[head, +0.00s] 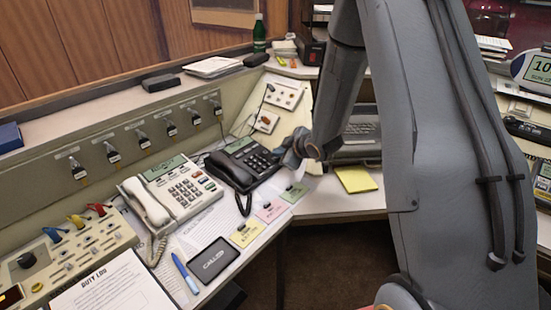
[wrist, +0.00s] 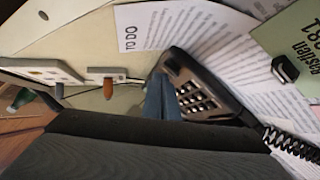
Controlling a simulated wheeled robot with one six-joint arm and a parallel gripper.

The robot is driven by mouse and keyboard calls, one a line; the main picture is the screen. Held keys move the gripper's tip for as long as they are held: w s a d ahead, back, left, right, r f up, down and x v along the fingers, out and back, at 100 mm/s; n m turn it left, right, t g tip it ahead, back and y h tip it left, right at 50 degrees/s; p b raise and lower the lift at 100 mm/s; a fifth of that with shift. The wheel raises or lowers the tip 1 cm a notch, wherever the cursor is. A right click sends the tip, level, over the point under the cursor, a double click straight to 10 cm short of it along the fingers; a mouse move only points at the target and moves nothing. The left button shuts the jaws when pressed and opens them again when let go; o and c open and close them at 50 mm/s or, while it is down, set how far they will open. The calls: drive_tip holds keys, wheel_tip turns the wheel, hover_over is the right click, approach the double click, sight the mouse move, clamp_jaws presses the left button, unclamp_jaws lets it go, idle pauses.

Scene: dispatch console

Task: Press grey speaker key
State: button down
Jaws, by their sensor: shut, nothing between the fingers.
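A dark desk phone (head: 240,158) with a black keypad and a small display stands on the console desk. It also shows in the wrist view (wrist: 212,82), with its keys (wrist: 197,95) facing the camera. I cannot single out the grey speaker key in either view. My gripper (head: 286,158) is at the right edge of the dark phone in the head view. In the wrist view my gripper's blue-grey fingers (wrist: 162,97) are shut and empty, and overlap the left side of the keypad. Contact with the phone cannot be told. The fingers and wrist hide part of the phone.
A white phone (head: 172,192) with a handset stands left of the dark phone. Small switch panels (head: 284,96) are behind it. Yellow and pink notes (head: 270,210), a dark pad (head: 212,259) and a blue pen (head: 184,272) lie in front. A laptop (head: 360,135) is to the right.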

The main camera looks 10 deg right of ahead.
drive_tip(key=shift+f, duration=0.2)
drive_tip(key=shift+r, duration=0.1)
idle(0.4)
drive_tip(key=shift+s+r+p, duration=0.1)
drive_tip(key=shift+r+p, duration=0.4)
drive_tip(key=shift+r, duration=0.15)
drive_tip(key=shift+s+d+r+p, duration=0.15)
drive_tip(key=shift+s+r+p, duration=0.05)
drive_tip(key=shift+r+p, duration=0.95)
drive_tip(key=shift+s+d+r+p, duration=0.15)
drive_tip(key=shift+r+p, duration=0.65)
drive_tip(key=shift+r, duration=0.5)
